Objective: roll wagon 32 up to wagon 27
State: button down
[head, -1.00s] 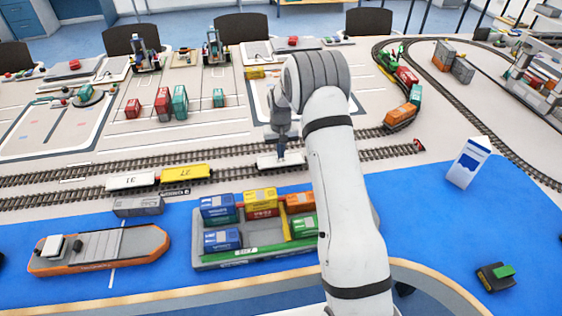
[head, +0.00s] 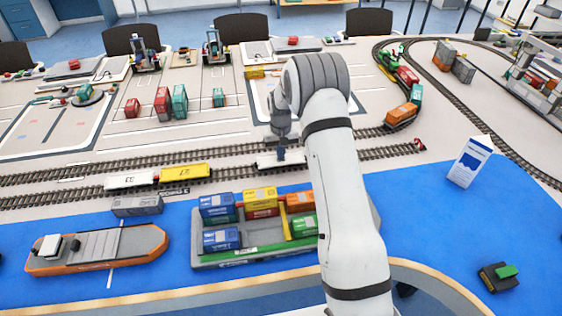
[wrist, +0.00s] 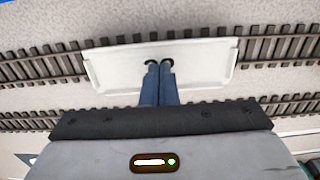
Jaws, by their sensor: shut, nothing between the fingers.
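A white flat wagon (head: 268,162), which I take for wagon 32, stands on the nearer track, partly hidden by my arm. Its number cannot be read. In the wrist view the white wagon (wrist: 160,62) lies across the picture on its rails. My gripper (wrist: 159,66) is shut and empty, its fingertips over the middle of the wagon's bed. I cannot tell whether they touch it. The yellow wagon 27 (head: 185,173) stands on the same track to the left, with a clear gap of track between them. White wagon 31 (head: 130,181) is at its left end.
A second track runs behind, parallel. A tray of coloured containers (head: 240,258) is on the blue surface in front, with a grey container (head: 138,206) to its left. An orange-hulled ship (head: 98,250) lies at front left. A red buffer (head: 419,146) ends the track at right.

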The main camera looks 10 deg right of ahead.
jog(key=shift+a+f+b, duration=0.1)
jog(key=shift+a+b, duration=0.6)
jog(key=shift+a, duration=6.7)
notch_tip(320, 180, up, 7)
jog(key=p, duration=0.3)
